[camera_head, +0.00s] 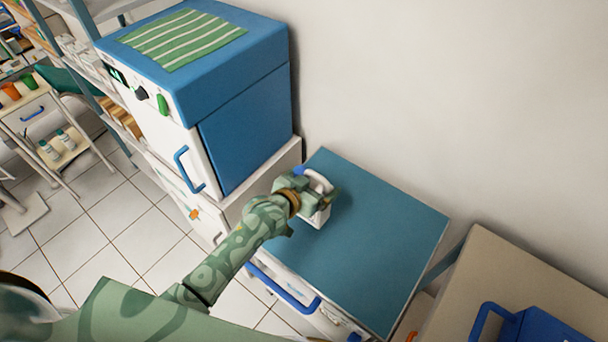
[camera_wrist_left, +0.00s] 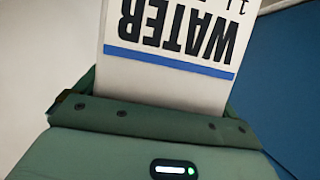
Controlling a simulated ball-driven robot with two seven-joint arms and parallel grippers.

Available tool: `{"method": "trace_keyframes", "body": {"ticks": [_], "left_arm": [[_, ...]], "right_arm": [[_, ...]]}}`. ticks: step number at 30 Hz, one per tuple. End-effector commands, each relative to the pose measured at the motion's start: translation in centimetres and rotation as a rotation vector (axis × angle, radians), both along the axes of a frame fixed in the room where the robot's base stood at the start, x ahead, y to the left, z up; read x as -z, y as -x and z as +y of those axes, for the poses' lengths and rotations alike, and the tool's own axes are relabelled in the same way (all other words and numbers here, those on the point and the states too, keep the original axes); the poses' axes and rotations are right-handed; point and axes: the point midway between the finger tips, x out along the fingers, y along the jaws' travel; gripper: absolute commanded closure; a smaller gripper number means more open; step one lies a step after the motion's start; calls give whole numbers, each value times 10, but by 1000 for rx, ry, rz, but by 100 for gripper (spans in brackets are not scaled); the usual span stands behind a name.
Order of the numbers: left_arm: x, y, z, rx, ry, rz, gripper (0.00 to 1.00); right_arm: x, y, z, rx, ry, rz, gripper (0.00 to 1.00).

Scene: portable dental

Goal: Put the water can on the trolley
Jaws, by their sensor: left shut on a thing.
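The water can (camera_head: 319,217) is white with a white handle and a bit of blue at its top. It is at the back left of a teal-topped unit (camera_head: 375,245), which has a blue handle on its front. My left gripper (camera_head: 312,194) is shut on the can and hides part of it. In the left wrist view the can (camera_wrist_left: 170,75) shows upside-down "WATER" lettering and a blue stripe between the fingers. I cannot tell whether its base touches the teal top. My right gripper is not in view.
A blue and white cabinet (camera_head: 245,150) with a striped green cloth (camera_head: 185,40) on top stands close on the left. A wall is behind. A beige surface (camera_head: 485,275) with a blue object (camera_head: 540,325) is at the right. Most of the teal top is clear.

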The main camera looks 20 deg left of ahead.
Motion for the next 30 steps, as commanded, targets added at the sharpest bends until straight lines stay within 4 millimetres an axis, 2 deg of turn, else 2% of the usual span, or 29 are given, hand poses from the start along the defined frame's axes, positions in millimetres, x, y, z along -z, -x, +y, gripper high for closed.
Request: {"method": "trace_keyframes", "body": {"ticks": [4,9,22,23,30], "left_arm": [[10,-3,-12,0,6,-5,76],[34,-3,-9,-1,2,-6,76],[39,-3,-9,-1,3,-8,76],[42,-1,-8,0,0,-1,2],[40,-1,-8,0,0,-1,0]], "right_arm": [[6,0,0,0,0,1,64],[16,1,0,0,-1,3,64],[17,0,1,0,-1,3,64],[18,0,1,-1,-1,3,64],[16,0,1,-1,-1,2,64]]}}
